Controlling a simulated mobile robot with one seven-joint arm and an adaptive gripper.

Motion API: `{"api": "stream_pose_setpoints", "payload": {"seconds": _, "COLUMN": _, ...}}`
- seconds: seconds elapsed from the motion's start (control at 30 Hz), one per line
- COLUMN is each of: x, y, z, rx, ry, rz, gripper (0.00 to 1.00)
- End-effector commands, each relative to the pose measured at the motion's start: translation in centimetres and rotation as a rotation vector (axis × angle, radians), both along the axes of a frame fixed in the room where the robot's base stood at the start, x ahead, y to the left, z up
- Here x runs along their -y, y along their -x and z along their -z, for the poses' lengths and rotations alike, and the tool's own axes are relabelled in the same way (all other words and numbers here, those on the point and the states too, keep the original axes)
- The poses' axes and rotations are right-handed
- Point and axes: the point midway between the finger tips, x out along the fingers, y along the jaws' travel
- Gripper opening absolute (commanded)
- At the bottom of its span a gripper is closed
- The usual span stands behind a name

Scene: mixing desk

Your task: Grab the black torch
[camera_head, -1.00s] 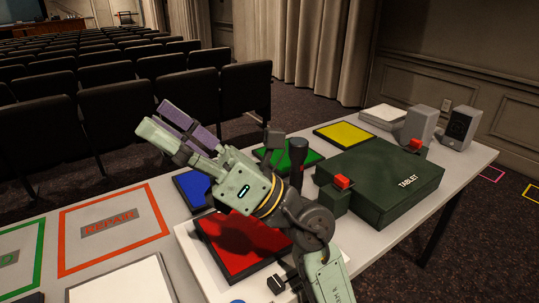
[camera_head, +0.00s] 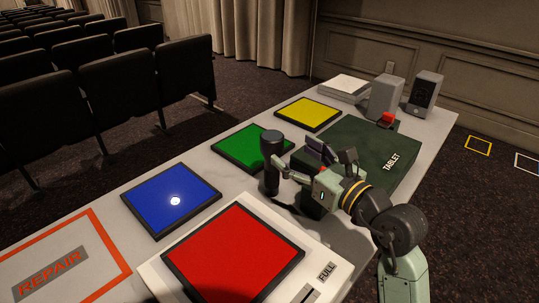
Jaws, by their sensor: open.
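The black torch (camera_head: 268,172) stands upright on the desk, between the green panel and the dark green tablet case. My gripper (camera_head: 296,160) is just to the right of the torch, pointing left towards it. Its jaws are open and empty, with a pale green finger close to the torch and a purple finger farther back. I cannot tell whether the near finger touches the torch. The torch's right side is partly covered by the gripper.
The tablet case (camera_head: 352,140) lies behind my gripper. Red (camera_head: 235,255), blue (camera_head: 170,195), green (camera_head: 245,152) and yellow (camera_head: 308,114) panels lie along the desk. Speakers (camera_head: 425,92) stand at the far end. An orange repair outline (camera_head: 105,240) marks the front left.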

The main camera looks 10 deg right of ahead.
Motion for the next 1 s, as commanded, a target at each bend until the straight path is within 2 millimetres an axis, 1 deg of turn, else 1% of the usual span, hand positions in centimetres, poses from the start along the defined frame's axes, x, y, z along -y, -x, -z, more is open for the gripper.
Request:
{"api": "stream_pose_setpoints", "payload": {"seconds": 0.03, "x": -0.4, "y": -0.7, "z": -0.3, "rx": -0.002, "ry": -0.001, "rz": -0.003, "gripper": 0.68}}
{"api": "stream_pose_setpoints", "payload": {"seconds": 0.1, "x": -0.7, "y": -1.4, "z": -0.3, "rx": 0.001, "ry": -0.001, "rz": -0.002, "gripper": 0.68}}
{"api": "stream_pose_setpoints", "payload": {"seconds": 0.27, "x": -1.2, "y": -2.3, "z": -0.3, "rx": 0.0, "ry": -0.002, "rz": -0.002, "gripper": 0.68}}
{"api": "stream_pose_setpoints", "payload": {"seconds": 0.4, "x": -2.5, "y": -4.0, "z": -0.6, "rx": -0.001, "ry": -0.004, "rz": -0.004, "gripper": 0.68}}
{"api": "stream_pose_setpoints", "payload": {"seconds": 0.5, "x": -3.2, "y": -5.2, "z": -0.4, "rx": 0.001, "ry": -0.003, "rz": -0.004, "gripper": 0.68}}
{"api": "stream_pose_setpoints", "payload": {"seconds": 0.6, "x": -3.6, "y": -6.1, "z": -0.2, "rx": 0.001, "ry": -0.003, "rz": -0.003, "gripper": 0.68}}
{"api": "stream_pose_setpoints", "payload": {"seconds": 0.87, "x": -3.6, "y": -6.4, "z": 0.1, "rx": 0.003, "ry": -0.001, "rz": -0.001, "gripper": 0.68}}
{"api": "stream_pose_setpoints", "payload": {"seconds": 1.0, "x": -3.6, "y": -6.3, "z": 0.1, "rx": 0.002, "ry": -0.002, "rz": -0.001, "gripper": 0.59}}
